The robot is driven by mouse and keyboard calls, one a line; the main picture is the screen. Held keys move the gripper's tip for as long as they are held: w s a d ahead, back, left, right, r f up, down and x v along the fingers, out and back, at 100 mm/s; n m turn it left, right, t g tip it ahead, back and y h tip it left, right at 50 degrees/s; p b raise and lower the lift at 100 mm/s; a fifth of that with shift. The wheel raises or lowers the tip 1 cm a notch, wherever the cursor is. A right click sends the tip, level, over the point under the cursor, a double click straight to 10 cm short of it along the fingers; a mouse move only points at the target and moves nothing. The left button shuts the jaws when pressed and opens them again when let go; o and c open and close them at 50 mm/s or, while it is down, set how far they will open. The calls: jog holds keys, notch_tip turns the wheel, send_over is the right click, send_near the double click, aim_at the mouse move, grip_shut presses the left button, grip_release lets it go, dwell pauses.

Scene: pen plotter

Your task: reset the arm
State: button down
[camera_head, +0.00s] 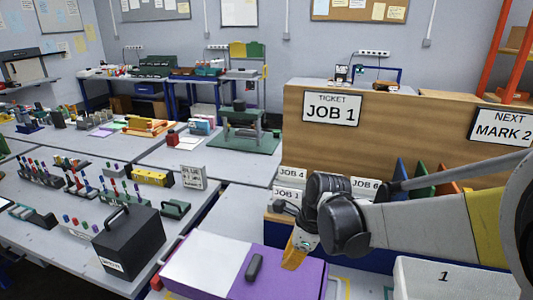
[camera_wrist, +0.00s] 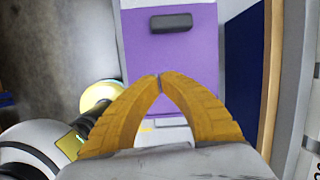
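My arm reaches in from the right in the head view, with its wrist bent down. My gripper (camera_head: 296,250) points down at the near right, next to a purple and white box-like block (camera_head: 298,281). In the wrist view the yellow fingers of my gripper (camera_wrist: 159,77) meet at their tips. Nothing shows between them. The purple surface (camera_wrist: 180,60) with a dark grey handle (camera_wrist: 171,22) lies beyond the fingertips. The same dark handle (camera_head: 254,267) shows on top of the block in the head view.
A wooden panel with a JOB 1 sign (camera_head: 332,107) stands behind my arm. A white bin marked 1 (camera_head: 445,278) is below the arm at right. A black box (camera_head: 128,243) and pen racks (camera_head: 110,190) stand on the left tables. A dark blue wall (camera_wrist: 243,70) is right of the fingers.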

jog(key=s+d+r+n+t+h, duration=0.1)
jog(key=s+d+r+n+t, duration=0.2)
jog(key=s+d+n, duration=0.3)
jog(key=s+d+r+n+t+h, duration=0.2)
jog(key=s+d+r+n, duration=0.4)
jog(key=n, duration=0.8)
jog(key=s, duration=0.3)
jog(key=shift+d+r+t, duration=0.15)
jog(key=shift+d+t, duration=0.2)
jog(key=shift+t, duration=0.05)
jog(key=shift+w, duration=0.1)
